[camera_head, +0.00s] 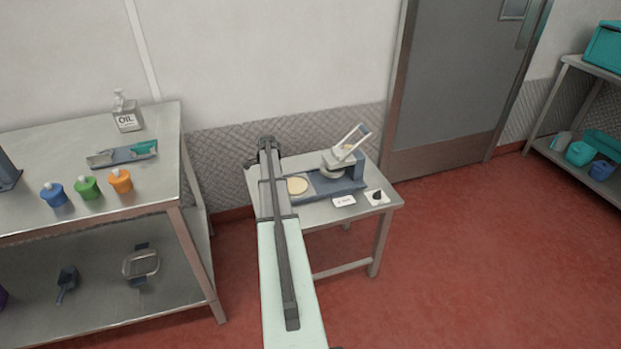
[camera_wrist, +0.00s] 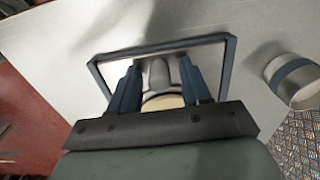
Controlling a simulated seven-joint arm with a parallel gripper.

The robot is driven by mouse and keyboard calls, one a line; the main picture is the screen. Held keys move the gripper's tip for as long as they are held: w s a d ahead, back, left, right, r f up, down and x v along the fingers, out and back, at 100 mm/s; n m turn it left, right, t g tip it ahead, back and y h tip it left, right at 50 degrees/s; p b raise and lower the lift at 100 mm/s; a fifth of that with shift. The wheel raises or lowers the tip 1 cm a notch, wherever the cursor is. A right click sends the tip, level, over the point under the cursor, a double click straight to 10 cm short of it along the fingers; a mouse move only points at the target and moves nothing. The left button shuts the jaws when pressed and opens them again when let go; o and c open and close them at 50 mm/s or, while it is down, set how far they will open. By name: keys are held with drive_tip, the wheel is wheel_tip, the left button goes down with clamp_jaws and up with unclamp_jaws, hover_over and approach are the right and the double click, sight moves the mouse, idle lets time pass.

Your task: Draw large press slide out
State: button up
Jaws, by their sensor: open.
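The press (camera_head: 345,165) stands on the small steel table, with a pale lever raised over a blue base. A plate with a round beige disc (camera_head: 297,186) extends from its left side. My gripper (camera_head: 268,150) is over the table's left part; the arm hides some of the table there. In the wrist view, the open fingers (camera_wrist: 158,68) point at a blue-rimmed tray-like part (camera_wrist: 110,56). A rounded grey piece (camera_wrist: 160,76) shows between the fingers, apart from both. A beige disc (camera_wrist: 163,102) lies behind it, partly hidden by the gripper body.
A pale cylinder with a blue band (camera_wrist: 296,82) stands to the right in the wrist view. A white card (camera_head: 344,201) and a small dark item (camera_head: 377,196) lie at the table front. A larger steel bench (camera_head: 150,195) stands left.

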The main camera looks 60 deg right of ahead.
drive_tip(key=shift+r, duration=0.1)
wheel_tip(320, 180, up, 14)
idle(1.6)
idle(0.4)
